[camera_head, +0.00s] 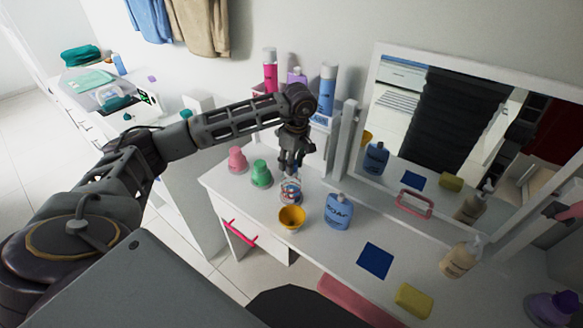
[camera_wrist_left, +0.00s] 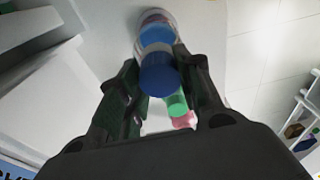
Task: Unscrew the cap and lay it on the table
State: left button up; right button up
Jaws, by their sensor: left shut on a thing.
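My left gripper (camera_head: 291,170) points down above a small clear bottle with blue and red parts (camera_head: 290,191), which stands on the white table (camera_head: 330,262). In the left wrist view the left gripper (camera_wrist_left: 156,64) is shut on a blue cap (camera_wrist_left: 159,78), with the bottle (camera_wrist_left: 157,34) in line beyond it. I cannot tell whether the cap still touches the bottle neck. In the head view the fingers hide the cap.
A yellow bowl (camera_head: 291,219) and a blue soap bottle (camera_head: 338,213) stand close to the clear bottle. Green (camera_head: 261,174) and pink (camera_head: 237,160) bottles stand left of it. A blue square (camera_head: 375,261) and yellow block (camera_head: 413,300) lie right. A mirror (camera_head: 450,140) stands behind.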

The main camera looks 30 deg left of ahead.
pick_arm(q)
jog(key=shift+n, duration=1.2)
jog(key=shift+n+g, duration=0.3)
jog(key=shift+n, duration=0.3)
jog(key=shift+n+p, duration=0.4)
jog(key=shift+n, duration=0.5)
jog(key=o, duration=0.9)
jog(key=shift+o, duration=1.2)
jog(key=shift+c, duration=0.2)
pick_arm(e)
jog(key=shift+d+r, duration=0.5)
jog(key=shift+d, duration=0.1)
jog(key=shift+a, duration=0.1)
